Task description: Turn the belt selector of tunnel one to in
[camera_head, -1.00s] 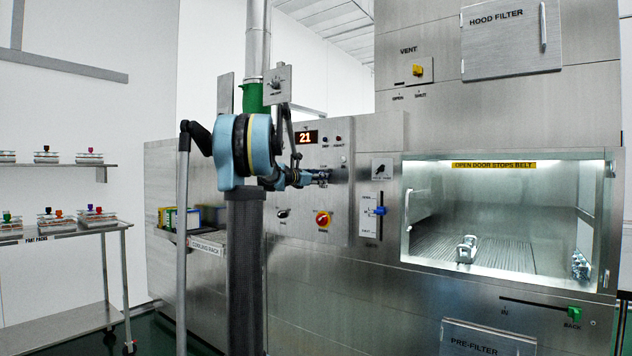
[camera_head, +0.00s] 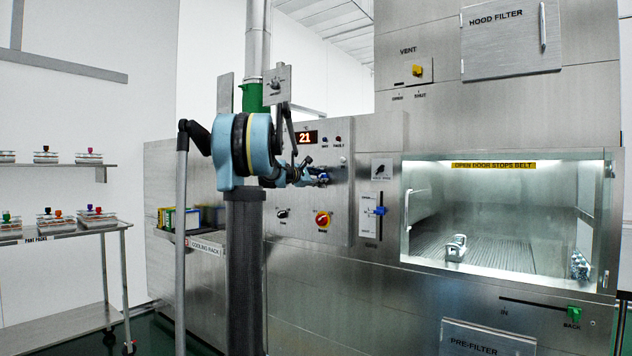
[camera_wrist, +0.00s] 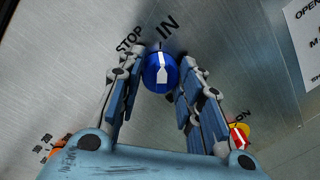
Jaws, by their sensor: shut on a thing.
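The belt selector is a round blue knob (camera_wrist: 160,72) with a white pointer mark, in the upper middle of the wrist view. STOP is printed to its upper left and IN just above it. The pointer runs up the picture, roughly toward IN. My gripper (camera_wrist: 161,68) has one finger on each side of the knob and is shut on it. In the head view my gripper (camera_head: 318,179) is at the steel control panel (camera_head: 338,240), where it mostly hides the knob.
A red and yellow knob (camera_head: 323,219), a black knob (camera_head: 283,213) and a blue slider (camera_head: 380,211) sit nearby on the front. A lit window bay at right holds a small metal item (camera_head: 456,247) on its ribbed floor.

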